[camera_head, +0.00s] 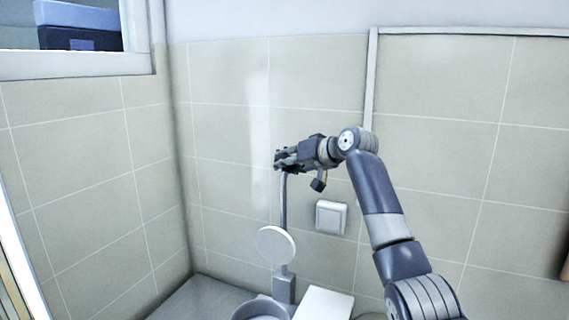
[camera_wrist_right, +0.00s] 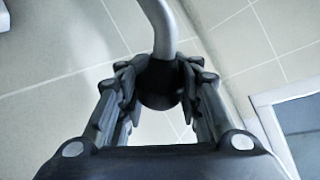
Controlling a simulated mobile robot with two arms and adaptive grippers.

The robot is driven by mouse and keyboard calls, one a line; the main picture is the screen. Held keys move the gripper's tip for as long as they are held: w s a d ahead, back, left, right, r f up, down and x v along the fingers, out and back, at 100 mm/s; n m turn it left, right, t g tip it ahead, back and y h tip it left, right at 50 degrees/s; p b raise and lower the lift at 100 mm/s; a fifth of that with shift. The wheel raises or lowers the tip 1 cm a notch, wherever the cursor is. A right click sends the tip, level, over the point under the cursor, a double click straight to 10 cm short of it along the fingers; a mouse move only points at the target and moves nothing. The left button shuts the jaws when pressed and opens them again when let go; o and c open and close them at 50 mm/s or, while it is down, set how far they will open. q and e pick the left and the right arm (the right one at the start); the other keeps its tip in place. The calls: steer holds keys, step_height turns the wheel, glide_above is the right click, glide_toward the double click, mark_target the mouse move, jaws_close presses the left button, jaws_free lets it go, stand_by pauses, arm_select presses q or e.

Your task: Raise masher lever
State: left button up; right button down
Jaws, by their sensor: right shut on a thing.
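The masher lever (camera_head: 283,205) is a grey bar that rises nearly upright from the masher (camera_head: 284,288) at the bottom of the head view. My right gripper (camera_head: 279,161) is at the lever's top end. In the right wrist view the lever (camera_wrist_right: 161,28) is a grey curved bar ending in a dark round knob (camera_wrist_right: 160,84). The fingers of my right gripper (camera_wrist_right: 159,88) are shut on this knob, one on each side. A round white disc (camera_head: 275,244) is beside the lower part of the lever. My left gripper is not in view.
A tiled wall stands close behind the lever, with a white switch plate (camera_head: 331,217) to its right. A grey round pan or bowl (camera_head: 260,308) and a white box-like thing (camera_head: 323,303) are at the bottom edge. A window opening (camera_head: 75,62) is at upper left.

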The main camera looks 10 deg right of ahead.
steer(key=shift+d+f, duration=0.2)
steer(key=shift+f, duration=0.05)
steer(key=c, duration=1.3)
jaws_free()
steer(key=shift+o, duration=1)
steer(key=shift+s+d+r, duration=0.1)
steer(key=shift+s+d, duration=0.05)
steer(key=shift+d, duration=0.05)
steer(key=shift+s+d+r, duration=0.1)
steer(key=shift+s+d, duration=0.1)
steer(key=shift+w+a, duration=0.1)
steer(key=shift+a, duration=0.05)
steer(key=shift+s+r, duration=0.25)
steer(key=shift+s, duration=0.1)
steer(key=v, duration=1.1)
steer(key=shift+d, duration=0.5)
